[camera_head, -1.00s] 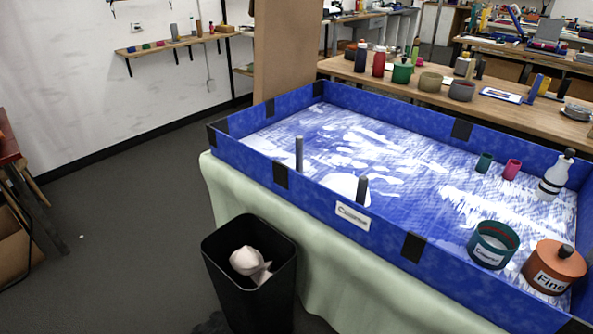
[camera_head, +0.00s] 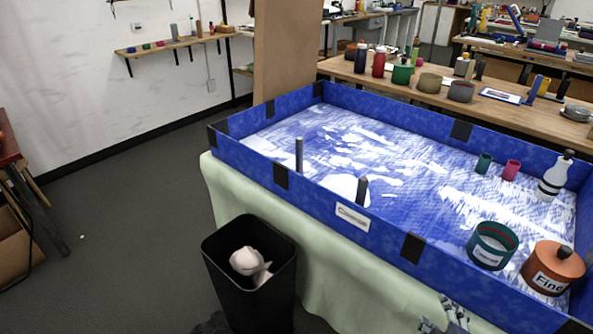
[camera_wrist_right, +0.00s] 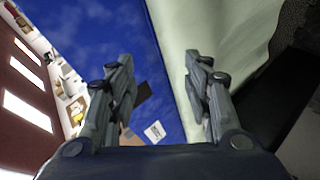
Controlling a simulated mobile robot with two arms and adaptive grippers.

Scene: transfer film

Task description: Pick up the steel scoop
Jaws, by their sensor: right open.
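I cannot clearly make out a steel scoop. Two grey upright handles stand inside the front wall of the blue tray (camera_head: 400,251) in the head view: a left one (camera_head: 299,154) and a right one (camera_head: 362,191). What they belong to is partly hidden by the wall. A pale rounded shape (camera_head: 341,184) lies beside the right handle. My right gripper (camera_head: 446,318) is at the bottom edge of the head view, in front of the tray and apart from the handles. In the wrist view its two fingers (camera_wrist_right: 160,72) are spread with nothing between them. My left gripper is not in view.
A green-banded tub (camera_head: 478,257), an orange jar (camera_head: 553,269) marked "Fine" and a white bottle (camera_head: 554,176) stand in the tray's right part. A black bin (camera_head: 235,293) stands in front of the green-clothed table. The tray's middle is open, with white streaks.

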